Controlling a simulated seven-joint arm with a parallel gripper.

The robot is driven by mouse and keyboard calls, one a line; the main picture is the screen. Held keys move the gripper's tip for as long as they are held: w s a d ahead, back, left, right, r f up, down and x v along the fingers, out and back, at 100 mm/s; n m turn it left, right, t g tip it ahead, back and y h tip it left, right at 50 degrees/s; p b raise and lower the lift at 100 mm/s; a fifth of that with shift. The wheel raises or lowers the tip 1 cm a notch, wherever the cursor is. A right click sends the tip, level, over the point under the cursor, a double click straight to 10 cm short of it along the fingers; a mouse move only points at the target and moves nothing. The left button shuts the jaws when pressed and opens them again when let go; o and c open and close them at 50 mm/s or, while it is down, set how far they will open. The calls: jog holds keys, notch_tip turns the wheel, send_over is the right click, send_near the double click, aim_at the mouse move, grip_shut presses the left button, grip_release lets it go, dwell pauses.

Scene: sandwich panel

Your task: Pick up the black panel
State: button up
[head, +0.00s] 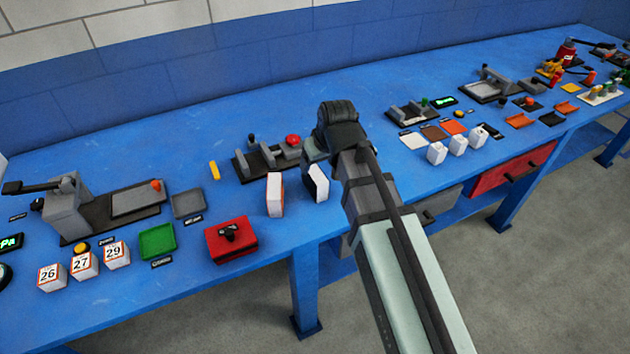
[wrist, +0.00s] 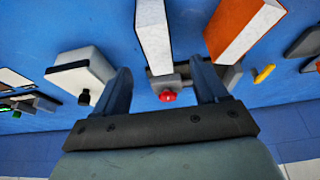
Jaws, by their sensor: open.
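An upright panel with a white face and dark edges (head: 317,184) stands near the bench's front edge; it is the likeliest black panel near my gripper. In the wrist view this panel (wrist: 154,38) shows its white face at top centre, beyond the fingertips. An upright white-and-orange panel (head: 274,195) stands to its left; it also shows in the wrist view (wrist: 245,27). My gripper (head: 312,160) is open and empty, just above and behind the white-faced panel. In the wrist view its two fingers (wrist: 163,74) are spread apart. Contact with the panel cannot be told.
A dark fixture with grey blocks (head: 257,162) and a red button (head: 292,140) stands behind the panels. A red box (head: 230,240) lies to the left. Several white boxes (head: 458,145) stand to the right. Clear blue bench (head: 330,215) lies in front.

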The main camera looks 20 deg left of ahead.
aim_at(316, 173)
jog(key=shift+x, duration=2.4)
jog(key=shift+w+f, duration=0.2)
jog(key=shift+f, duration=0.05)
jog(key=shift+f, duration=0.25)
jog(key=shift+c, duration=0.3)
grip_shut()
